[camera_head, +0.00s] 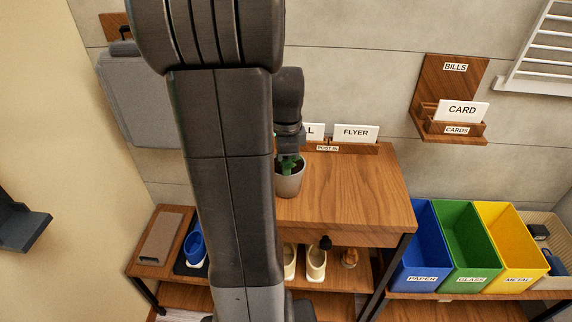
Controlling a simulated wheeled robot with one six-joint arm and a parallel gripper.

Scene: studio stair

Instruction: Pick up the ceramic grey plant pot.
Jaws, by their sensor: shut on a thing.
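The grey plant pot (289,184) with a green plant (288,166) stands upright at the wooden table top (345,190), partly hidden on its left by my arm. I cannot tell whether its base touches the wood. My gripper (290,152) is directly above the pot, pointing down at the plant and the pot's upper part. It is shut on the pot, though its fingertips are small and mostly hidden.
Behind the pot stands a post holder with a FLYER card (356,133). Blue (420,262), green (460,250) and yellow (508,250) bins stand to the right. Shoes (316,263) sit on the shelf below. The table's right half is clear.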

